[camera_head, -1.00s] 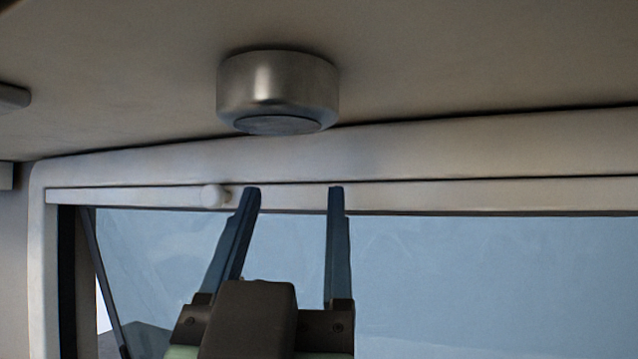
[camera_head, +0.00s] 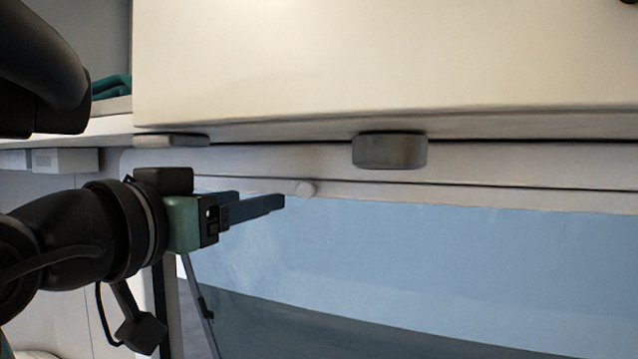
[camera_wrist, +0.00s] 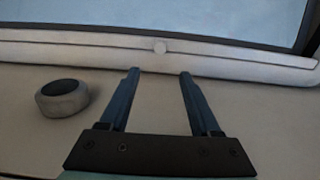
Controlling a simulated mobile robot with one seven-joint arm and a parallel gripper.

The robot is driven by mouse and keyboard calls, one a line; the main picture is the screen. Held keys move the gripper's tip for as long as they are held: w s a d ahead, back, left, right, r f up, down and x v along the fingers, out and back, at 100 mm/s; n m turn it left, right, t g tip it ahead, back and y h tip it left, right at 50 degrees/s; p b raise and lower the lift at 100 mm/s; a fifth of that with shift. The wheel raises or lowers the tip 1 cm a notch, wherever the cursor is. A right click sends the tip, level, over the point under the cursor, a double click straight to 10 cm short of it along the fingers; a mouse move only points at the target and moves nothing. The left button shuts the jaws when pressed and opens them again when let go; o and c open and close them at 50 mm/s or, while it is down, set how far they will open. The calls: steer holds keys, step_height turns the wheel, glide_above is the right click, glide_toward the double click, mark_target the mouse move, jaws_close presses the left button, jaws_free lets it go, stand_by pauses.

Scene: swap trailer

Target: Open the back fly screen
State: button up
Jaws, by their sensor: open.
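The fly screen's pale bar (camera_head: 420,197) runs along the top of the back window, with a small round white knob (camera_head: 305,189) on it. My gripper (camera_head: 262,200) reaches in from the left, its two dark blue fingers open and empty. Its fingertips are just left of the knob in the head view. In the wrist view, the bar (camera_wrist: 225,59) crosses the upper part and the knob (camera_wrist: 160,46) is ahead of the gap between the fingertips of my gripper (camera_wrist: 159,72). Whether they touch the knob is unclear. The screen's mesh cannot be made out.
A cream cabinet (camera_head: 380,60) overhangs the window. A round metal fixture (camera_head: 390,150) sits on its underside, right of the knob; it also shows in the wrist view (camera_wrist: 62,98). The window pane (camera_head: 420,245) lies below the bar, with a dark strut (camera_head: 200,305) at its left.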

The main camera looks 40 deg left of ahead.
mark_target(303, 190)
steer(key=p+x, duration=0.4)
steer(key=x, duration=0.7)
steer(key=shift+d+r, duration=0.1)
steer(key=shift+r, duration=0.05)
steer(key=shift+p+x, duration=0.4)
steer(key=shift+x, duration=0.4)
steer(key=shift+c, duration=0.3)
jaws_close()
steer(key=shift+f, duration=0.2)
